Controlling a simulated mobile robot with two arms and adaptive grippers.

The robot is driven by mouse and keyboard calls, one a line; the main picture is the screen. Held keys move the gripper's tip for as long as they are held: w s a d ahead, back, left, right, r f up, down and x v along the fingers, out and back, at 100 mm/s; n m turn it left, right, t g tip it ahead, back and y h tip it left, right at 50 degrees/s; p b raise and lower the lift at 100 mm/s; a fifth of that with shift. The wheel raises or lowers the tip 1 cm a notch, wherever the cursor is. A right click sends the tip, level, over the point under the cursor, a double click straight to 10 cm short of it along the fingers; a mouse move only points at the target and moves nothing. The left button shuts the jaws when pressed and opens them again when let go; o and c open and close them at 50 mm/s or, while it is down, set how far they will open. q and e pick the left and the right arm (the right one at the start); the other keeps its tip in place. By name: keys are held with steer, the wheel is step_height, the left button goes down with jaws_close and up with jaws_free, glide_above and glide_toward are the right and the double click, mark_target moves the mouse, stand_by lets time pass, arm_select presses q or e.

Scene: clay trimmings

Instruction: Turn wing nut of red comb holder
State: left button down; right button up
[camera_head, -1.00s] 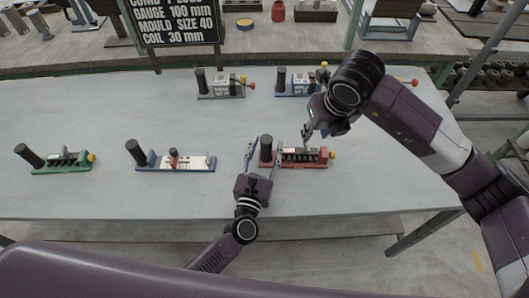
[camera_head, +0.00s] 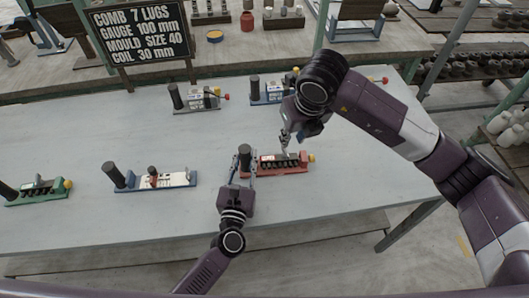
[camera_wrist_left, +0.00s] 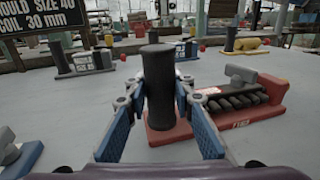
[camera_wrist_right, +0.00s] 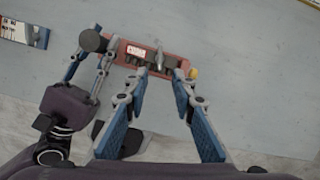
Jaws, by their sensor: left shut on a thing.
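The red comb holder (camera_head: 283,170) lies on the grey table with its upright black handle (camera_head: 245,152) at the left end and a yellow knob (camera_head: 311,158) at the right end. My left gripper (camera_head: 243,172) is shut on the handle; its blue fingers (camera_wrist_left: 158,108) sit on both sides of the handle in the left wrist view. My right gripper (camera_head: 286,138) is over the holder's dark toothed part. In the right wrist view its fingers (camera_wrist_right: 161,76) are apart, with the grey wing nut (camera_wrist_right: 158,54) standing just beyond and between the tips.
A blue holder with a white plate (camera_head: 180,181) and a green holder (camera_head: 38,190) lie to the left. A grey holder (camera_head: 203,104) and another blue holder (camera_head: 268,98) lie behind. A black sign (camera_head: 140,32) stands at the back left. The table between them is clear.

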mark_target(287, 154)
steer(key=f+g, duration=0.1)
steer(key=f, duration=0.2)
steer(key=w+f+g, duration=0.1)
steer(key=f, duration=0.2)
steer(key=w+f+g+h, duration=0.1)
steer(key=f, duration=0.2)
steer(key=shift+w+a, duration=0.25)
steer(key=shift+a, duration=0.1)
stand_by(0.4)
jaws_close()
